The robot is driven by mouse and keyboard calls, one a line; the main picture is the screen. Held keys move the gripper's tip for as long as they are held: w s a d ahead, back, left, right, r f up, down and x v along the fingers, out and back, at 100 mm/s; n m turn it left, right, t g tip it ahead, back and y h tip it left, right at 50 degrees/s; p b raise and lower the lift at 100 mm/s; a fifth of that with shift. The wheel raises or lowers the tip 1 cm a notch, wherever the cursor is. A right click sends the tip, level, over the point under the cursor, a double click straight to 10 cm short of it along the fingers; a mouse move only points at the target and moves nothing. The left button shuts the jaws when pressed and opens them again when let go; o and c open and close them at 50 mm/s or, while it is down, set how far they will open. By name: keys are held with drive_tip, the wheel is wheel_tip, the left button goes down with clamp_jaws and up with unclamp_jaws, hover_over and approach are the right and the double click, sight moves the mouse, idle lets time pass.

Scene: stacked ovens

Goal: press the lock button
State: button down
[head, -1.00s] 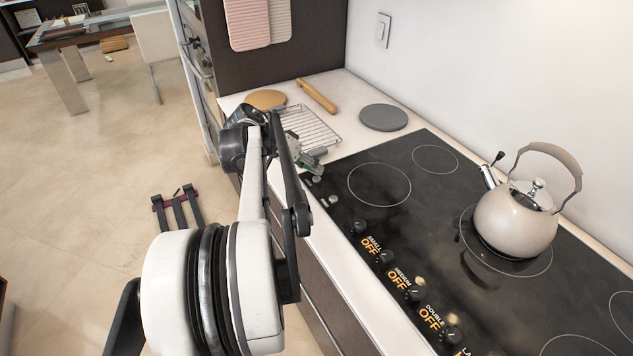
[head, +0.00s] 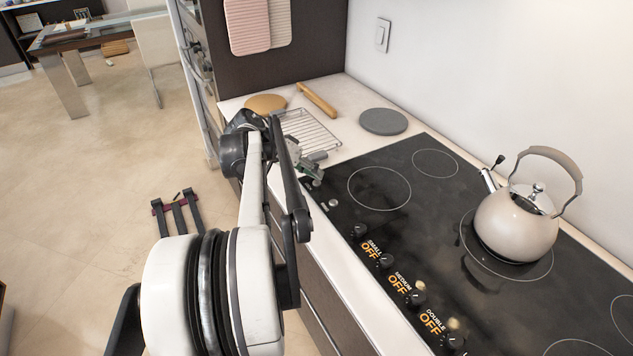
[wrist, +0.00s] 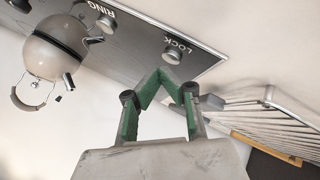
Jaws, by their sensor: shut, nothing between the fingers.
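The lock button (wrist: 172,56) is a small round silver knob beside the white "LOCK" label (wrist: 177,43) on the dark cooktop panel in the wrist view. My gripper (wrist: 163,78) has green-padded fingers that are shut and empty, with the tips just below the button in that picture. I cannot tell whether they touch it.
A kettle (head: 515,222) stands on the cooktop (head: 400,215). A wire rack (head: 308,130), a rolling pin (head: 316,99) and a grey disc (head: 383,121) lie on the counter behind my gripper.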

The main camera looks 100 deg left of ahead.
sight(316, 182)
drive_tip(key=shift+f, duration=0.15)
idle(0.3)
drive_tip(key=shift+f+b, duration=0.3)
drive_tip(key=shift+b, duration=0.2)
drive_tip(key=shift+f, duration=0.1)
idle(0.4)
drive_tip(key=shift+r, duration=0.55)
drive_tip(key=shift+r, duration=0.1)
drive_tip(key=shift+r+p, duration=0.6)
drive_tip(key=shift+r, duration=2.35)
